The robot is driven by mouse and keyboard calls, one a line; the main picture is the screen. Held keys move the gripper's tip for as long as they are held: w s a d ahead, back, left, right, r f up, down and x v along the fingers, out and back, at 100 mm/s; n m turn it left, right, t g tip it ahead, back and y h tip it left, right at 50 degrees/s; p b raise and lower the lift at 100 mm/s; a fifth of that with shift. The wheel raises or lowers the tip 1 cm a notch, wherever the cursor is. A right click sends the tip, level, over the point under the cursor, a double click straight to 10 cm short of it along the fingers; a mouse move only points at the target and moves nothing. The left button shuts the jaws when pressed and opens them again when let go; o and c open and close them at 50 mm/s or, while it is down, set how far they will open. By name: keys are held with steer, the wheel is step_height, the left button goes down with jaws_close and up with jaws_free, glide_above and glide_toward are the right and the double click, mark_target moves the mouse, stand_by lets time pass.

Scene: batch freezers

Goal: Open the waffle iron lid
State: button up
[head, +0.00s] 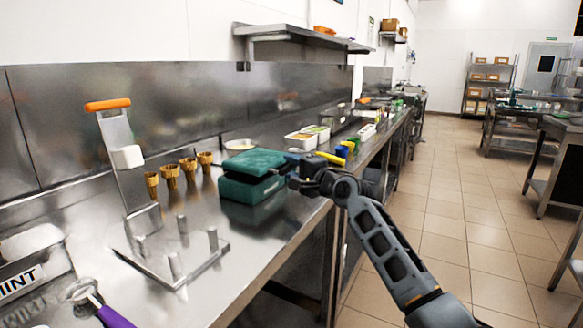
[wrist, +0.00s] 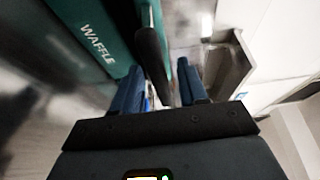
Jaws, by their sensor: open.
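The green waffle iron stands on the steel counter, with its lid (head: 256,162) lying over its base (head: 250,192). I cannot tell whether the lid is fully down. In the wrist view the green body marked WAFFLE (wrist: 97,44) fills the upper left. A dark handle (wrist: 150,58) points toward my gripper (wrist: 158,88). The two blue fingers are apart, with the handle's end between them or just ahead of them; contact is unclear. In the head view my gripper (head: 298,172) is at the iron's right side, and my wrist hides part of that side.
A pronged metal rack (head: 178,262) lies nearer. The aisle floor (head: 455,200) at the right is clear.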

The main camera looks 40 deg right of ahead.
steer(key=shift+w, duration=0.25)
jaws_close()
stand_by(0.5)
